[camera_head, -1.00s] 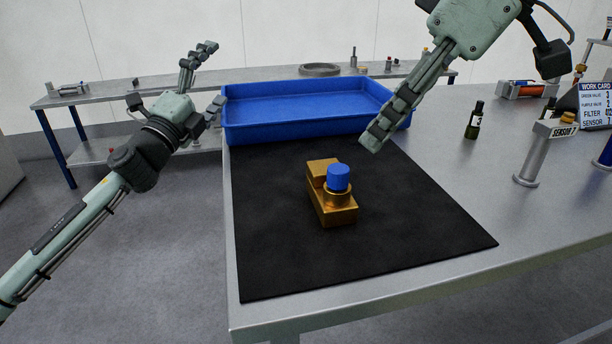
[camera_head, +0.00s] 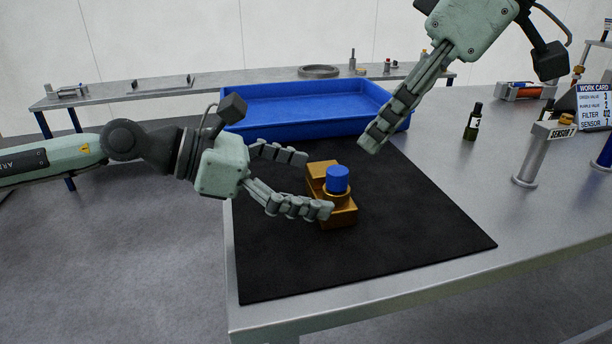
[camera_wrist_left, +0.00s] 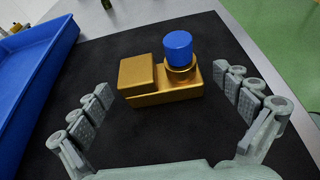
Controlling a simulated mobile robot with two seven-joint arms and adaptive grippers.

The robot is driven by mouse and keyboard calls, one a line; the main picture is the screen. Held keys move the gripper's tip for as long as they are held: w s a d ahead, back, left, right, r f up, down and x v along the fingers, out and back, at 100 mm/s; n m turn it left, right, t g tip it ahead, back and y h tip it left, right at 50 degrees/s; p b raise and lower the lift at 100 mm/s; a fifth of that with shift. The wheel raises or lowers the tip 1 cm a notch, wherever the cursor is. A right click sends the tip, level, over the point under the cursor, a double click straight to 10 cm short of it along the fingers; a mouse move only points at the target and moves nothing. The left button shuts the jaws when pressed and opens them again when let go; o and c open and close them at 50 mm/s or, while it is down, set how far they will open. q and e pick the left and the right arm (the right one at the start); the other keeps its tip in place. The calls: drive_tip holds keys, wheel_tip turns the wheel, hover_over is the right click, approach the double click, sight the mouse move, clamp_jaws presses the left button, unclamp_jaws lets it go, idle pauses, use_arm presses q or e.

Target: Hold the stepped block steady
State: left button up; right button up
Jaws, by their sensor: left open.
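The gold stepped block (camera_head: 321,168) stands on the black mat, with a higher step at one end and a round collar at the other. A blue cylinder (camera_head: 338,179) sits upright in the collar. My left gripper (camera_head: 318,184) is open, its fingers reaching from the left along two sides of the block. In the left wrist view the block (camera_wrist_left: 150,84) lies between the spread fingers, with a gap on each side. The near finger hides part of the block in the head view. My right gripper (camera_head: 372,140) hangs empty behind and right of the block; its finger gap is unclear.
The black mat (camera_head: 400,230) is otherwise clear. A blue tray (camera_head: 235,125) stands behind it. A dark bottle (camera_head: 473,122), a sensor post (camera_head: 530,160) and a work card (camera_head: 594,105) are on the right of the grey table.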

use_arm(q)
drive_tip(key=x, duration=0.7)
